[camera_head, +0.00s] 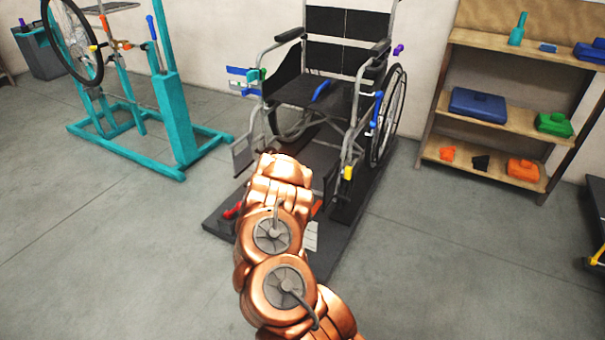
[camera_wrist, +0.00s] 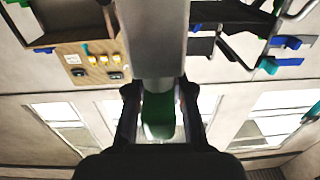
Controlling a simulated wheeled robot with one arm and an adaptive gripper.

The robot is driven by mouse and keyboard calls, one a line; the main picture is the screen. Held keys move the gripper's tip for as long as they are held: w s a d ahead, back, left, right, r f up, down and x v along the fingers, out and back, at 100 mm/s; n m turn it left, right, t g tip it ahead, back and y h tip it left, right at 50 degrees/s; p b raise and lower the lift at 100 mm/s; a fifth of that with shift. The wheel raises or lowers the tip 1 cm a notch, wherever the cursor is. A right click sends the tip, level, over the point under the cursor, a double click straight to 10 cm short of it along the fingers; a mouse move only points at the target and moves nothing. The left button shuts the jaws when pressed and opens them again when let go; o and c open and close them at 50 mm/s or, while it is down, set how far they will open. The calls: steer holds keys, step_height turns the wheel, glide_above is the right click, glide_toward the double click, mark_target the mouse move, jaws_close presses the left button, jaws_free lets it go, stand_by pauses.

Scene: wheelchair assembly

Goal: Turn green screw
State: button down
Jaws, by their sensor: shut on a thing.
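My gripper (camera_wrist: 158,105) shows in the wrist view with its two dark fingers on either side of a green piece (camera_wrist: 160,112). It is shut on this piece, which looks like the green screw, though its shape is partly hidden. A broad grey bar (camera_wrist: 158,38) comes down from the top of the wrist view, right beside the green piece. In the head view the wheelchair (camera_head: 320,90) stands on a dark platform (camera_head: 222,222). My copper arm reaches to its front and hides my gripper and the held green piece there.
A teal repair stand (camera_head: 175,115) holding a wheel (camera_head: 72,40) is at the left. A wooden shelf (camera_head: 520,115) with several boxes is at the right. Blue clamps (camera_head: 242,75) sit near the wheelchair's left armrest. Open floor lies on both sides of the platform.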

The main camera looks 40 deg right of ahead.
steer(key=c, duration=1)
jaws_free()
steer(key=v, duration=1.2)
steer(key=shift+w+r, duration=0.1)
steer(key=shift+w, duration=0.05)
